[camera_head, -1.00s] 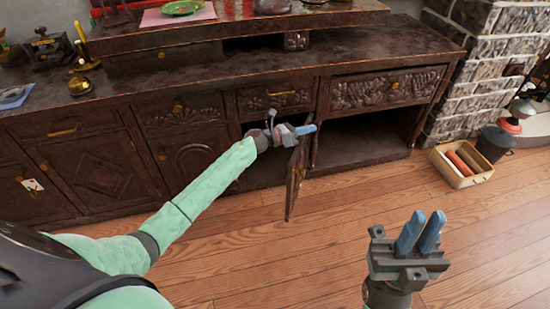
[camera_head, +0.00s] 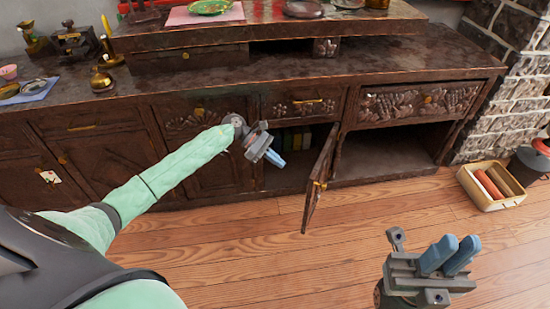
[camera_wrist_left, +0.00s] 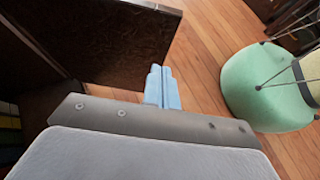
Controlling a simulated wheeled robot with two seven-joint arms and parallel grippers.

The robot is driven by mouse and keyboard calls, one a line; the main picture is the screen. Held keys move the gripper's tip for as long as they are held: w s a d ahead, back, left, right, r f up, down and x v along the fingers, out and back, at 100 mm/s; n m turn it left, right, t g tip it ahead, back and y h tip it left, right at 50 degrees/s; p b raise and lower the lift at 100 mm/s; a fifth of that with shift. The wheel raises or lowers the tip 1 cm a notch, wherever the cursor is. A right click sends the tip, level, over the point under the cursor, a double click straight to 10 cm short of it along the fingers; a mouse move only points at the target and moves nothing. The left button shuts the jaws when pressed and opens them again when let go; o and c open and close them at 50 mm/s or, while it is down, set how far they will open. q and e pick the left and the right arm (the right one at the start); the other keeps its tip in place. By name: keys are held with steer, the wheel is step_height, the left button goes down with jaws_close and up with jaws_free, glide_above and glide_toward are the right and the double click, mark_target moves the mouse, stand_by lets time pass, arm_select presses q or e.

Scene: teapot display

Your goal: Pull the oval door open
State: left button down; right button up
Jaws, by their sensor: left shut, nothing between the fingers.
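The dark wooden cabinet door (camera_head: 320,182) stands swung out from the cabinet, seen nearly edge-on, with a small brass knob on it. I cannot make out an oval on its face. The opening to its left shows a dark inside with several books (camera_head: 290,140). My left gripper (camera_head: 275,158) is shut and empty, in front of this opening, left of the door and apart from it. In the left wrist view, its blue fingertips (camera_wrist_left: 162,72) lie together beside a dark panel (camera_wrist_left: 120,45), apparently the door. My right gripper (camera_head: 460,243) is empty, its fingers slightly apart, above the floor.
The cabinet top (camera_head: 250,70) carries brass pieces at the left. An open compartment (camera_head: 385,155) lies right of the door. A box with rolls (camera_head: 490,186) stands on the floor at the right. The wooden floor (camera_head: 250,240) before the cabinet is clear.

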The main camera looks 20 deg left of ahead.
arm_select(q)
steer(key=d+r+x, duration=0.1)
steer(key=x, duration=0.8)
steer(key=shift+d+r, duration=0.25)
steer(key=shift+d, duration=0.1)
steer(key=shift+d, duration=0.1)
